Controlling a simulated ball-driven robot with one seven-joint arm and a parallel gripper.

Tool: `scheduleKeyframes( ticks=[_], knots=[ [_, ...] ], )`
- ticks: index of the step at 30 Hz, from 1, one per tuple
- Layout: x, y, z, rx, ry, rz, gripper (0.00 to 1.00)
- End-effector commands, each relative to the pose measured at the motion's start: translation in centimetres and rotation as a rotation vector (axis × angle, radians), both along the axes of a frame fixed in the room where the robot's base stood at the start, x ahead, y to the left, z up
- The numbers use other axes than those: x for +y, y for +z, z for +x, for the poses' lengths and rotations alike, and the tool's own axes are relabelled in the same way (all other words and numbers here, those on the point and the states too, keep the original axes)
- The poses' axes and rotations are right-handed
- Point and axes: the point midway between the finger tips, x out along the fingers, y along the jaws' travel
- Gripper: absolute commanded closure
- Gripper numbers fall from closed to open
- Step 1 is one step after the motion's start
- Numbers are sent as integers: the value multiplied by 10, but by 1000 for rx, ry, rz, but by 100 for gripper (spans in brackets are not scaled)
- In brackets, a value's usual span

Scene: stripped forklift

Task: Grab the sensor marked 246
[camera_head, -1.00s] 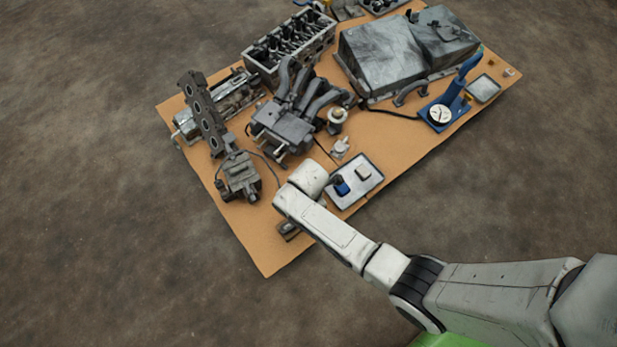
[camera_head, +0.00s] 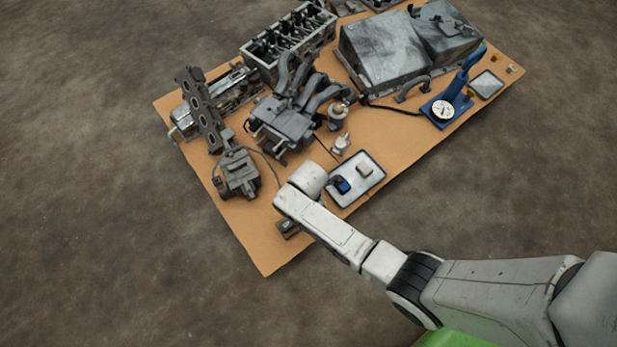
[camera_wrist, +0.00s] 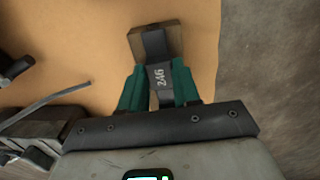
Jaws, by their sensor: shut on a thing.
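The sensor marked 246 (camera_wrist: 160,77) is a dark grey piece with white digits, seen in the wrist view. My gripper (camera_wrist: 159,88) has its green fingers on both sides of it and is shut on it. A brown block (camera_wrist: 171,38) lies at the sensor's far end; I cannot tell whether they are joined or only touching. In the head view my arm hides the gripper, and a small dark piece (camera_head: 288,229) shows beside the wrist at the board's near edge.
The tan board (camera_head: 262,250) carries a white tray (camera_head: 372,181) with a blue part (camera_head: 342,185) and a pale block (camera_head: 364,170). A grey manifold (camera_head: 286,118), a throttle-like part (camera_head: 238,176) and a large dark pan (camera_head: 385,48) stand farther back. The board's near-left corner is bare.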

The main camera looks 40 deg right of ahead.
Motion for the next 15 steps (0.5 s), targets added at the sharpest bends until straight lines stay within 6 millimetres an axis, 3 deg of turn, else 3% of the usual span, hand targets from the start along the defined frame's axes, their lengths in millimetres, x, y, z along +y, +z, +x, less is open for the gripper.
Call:
scheduleKeyframes(
  ticks=[4,15],
  knots=[
    [0,0,0,0,0,0,99],
    [0,7,0,0,0,0,99]
  ],
)
